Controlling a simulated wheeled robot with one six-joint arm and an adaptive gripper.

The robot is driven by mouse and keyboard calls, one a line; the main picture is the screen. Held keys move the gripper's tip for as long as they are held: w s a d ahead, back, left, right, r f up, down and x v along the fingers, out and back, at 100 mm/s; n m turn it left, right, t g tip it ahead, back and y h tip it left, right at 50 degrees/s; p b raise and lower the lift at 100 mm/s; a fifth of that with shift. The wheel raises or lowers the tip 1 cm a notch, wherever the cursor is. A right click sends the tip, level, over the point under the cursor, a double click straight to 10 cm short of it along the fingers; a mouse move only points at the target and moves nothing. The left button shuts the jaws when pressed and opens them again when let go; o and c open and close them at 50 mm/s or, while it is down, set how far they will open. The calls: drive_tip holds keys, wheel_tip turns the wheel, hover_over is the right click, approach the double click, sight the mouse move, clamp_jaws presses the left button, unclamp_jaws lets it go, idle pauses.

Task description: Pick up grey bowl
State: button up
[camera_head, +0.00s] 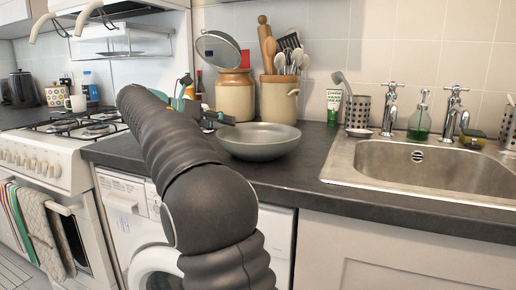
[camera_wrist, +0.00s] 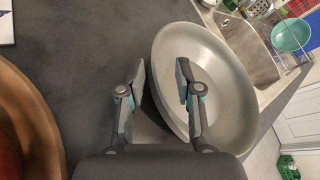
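The grey bowl (camera_head: 262,148) stands upright on the dark counter, left of the sink, in the head view. In the wrist view the grey bowl (camera_wrist: 226,75) fills the right half. My gripper (camera_wrist: 160,73) is open at its left rim. One finger is outside the bowl and the other is over its inside, with the rim between them. I see a gap between the fingers and the rim, and cannot tell how deep they reach. In the head view my arm hides most of my gripper (camera_head: 222,120), just left of the bowl.
Two brown crocks, one with utensils (camera_head: 278,100) and one behind my gripper (camera_head: 236,97), stand behind the bowl. The metal sink (camera_head: 350,178) is to the right. The gas hob (camera_head: 95,128) is to the left. The counter in front of the bowl is clear.

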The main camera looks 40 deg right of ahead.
sight(236, 127)
drive_tip(key=x, duration=0.2)
drive_tip(key=b+x, duration=0.1)
drive_tip(key=x, duration=0.1)
drive_tip(key=shift+w+d+f, duration=0.15)
drive_tip(key=shift+d+f, duration=0.1)
drive_tip(key=shift+f, duration=0.2)
clamp_jaws()
drive_tip(key=shift+r, duration=0.1)
